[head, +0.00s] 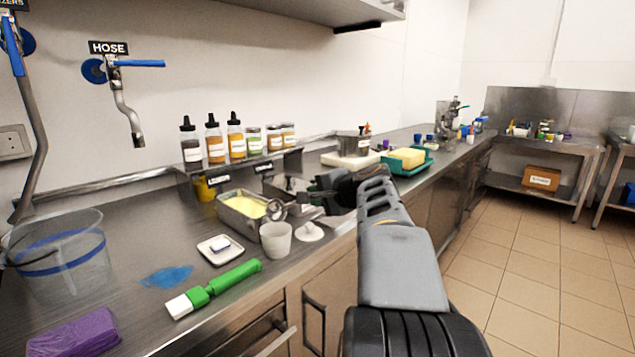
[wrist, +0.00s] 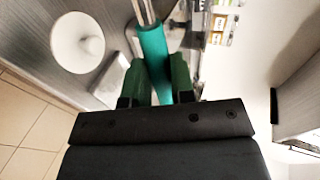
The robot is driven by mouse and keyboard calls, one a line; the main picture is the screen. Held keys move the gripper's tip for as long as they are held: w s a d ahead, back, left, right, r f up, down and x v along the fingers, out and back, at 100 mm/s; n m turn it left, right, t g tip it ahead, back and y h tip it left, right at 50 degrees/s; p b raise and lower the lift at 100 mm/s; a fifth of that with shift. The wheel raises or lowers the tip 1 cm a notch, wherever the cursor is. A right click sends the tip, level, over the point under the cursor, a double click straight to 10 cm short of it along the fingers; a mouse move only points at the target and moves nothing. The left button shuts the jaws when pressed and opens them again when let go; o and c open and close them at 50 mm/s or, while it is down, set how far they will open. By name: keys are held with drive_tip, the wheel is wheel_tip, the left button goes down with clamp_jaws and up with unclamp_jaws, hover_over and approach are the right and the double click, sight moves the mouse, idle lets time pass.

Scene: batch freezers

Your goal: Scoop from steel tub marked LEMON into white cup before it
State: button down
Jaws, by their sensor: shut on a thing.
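A steel tub (head: 227,214) with pale yellow contents stands on the counter at the left of centre in the head view. A white cup (head: 276,240) stands upright in front of the tub. My gripper (head: 322,198) is to the right of the tub, above the counter. In the wrist view my gripper (wrist: 153,84) is shut on the teal handle of a scoop (wrist: 152,45). The scoop's round metal head (head: 277,209) shows at the tub's right front edge; whether it touches is unclear.
A white knobbed lid (head: 310,231) lies right of the cup. A white dish (head: 220,249) and a green-handled brush (head: 215,288) lie to the left. More steel tubs stand behind my gripper, partly hidden. Bottles (head: 214,140) line the shelf.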

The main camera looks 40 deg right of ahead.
drive_tip(key=shift+w+a+r+g+h+p, duration=0.25)
drive_tip(key=shift+g+p, duration=0.7)
drive_tip(key=shift+p, duration=2.35)
drive_tip(key=shift+w+d+r+g+h+p, duration=0.25)
drive_tip(key=shift+g+p, duration=0.75)
drive_tip(key=shift+p, duration=2.35)
drive_tip(key=shift+s+a+r+g+p, duration=0.25)
drive_tip(key=shift+g+p, duration=0.7)
drive_tip(key=shift+p, duration=2.35)
drive_tip(key=g+p, duration=0.1)
drive_tip(key=p, duration=0.4)
drive_tip(key=w+g+p, duration=0.1)
drive_tip(key=p, duration=0.5)
drive_tip(key=g+p, duration=0.2)
drive_tip(key=p, duration=0.3)
drive_tip(key=shift+w+r+n+h+p, duration=0.15)
drive_tip(key=shift+r+n+h+p, duration=0.2)
drive_tip(key=shift+n+h, duration=0.05)
drive_tip(key=g+p, duration=0.1)
drive_tip(key=p, duration=0.2)
drive_tip(key=shift+w, duration=0.15)
drive_tip(key=shift+w+r+g+h, duration=0.15)
drive_tip(key=shift+r+g, duration=0.35)
drive_tip(key=shift+g, duration=0.15)
drive_tip(key=shift+w+r+g+h, duration=0.15)
drive_tip(key=shift+r+g, duration=0.35)
drive_tip(key=shift+g, duration=0.15)
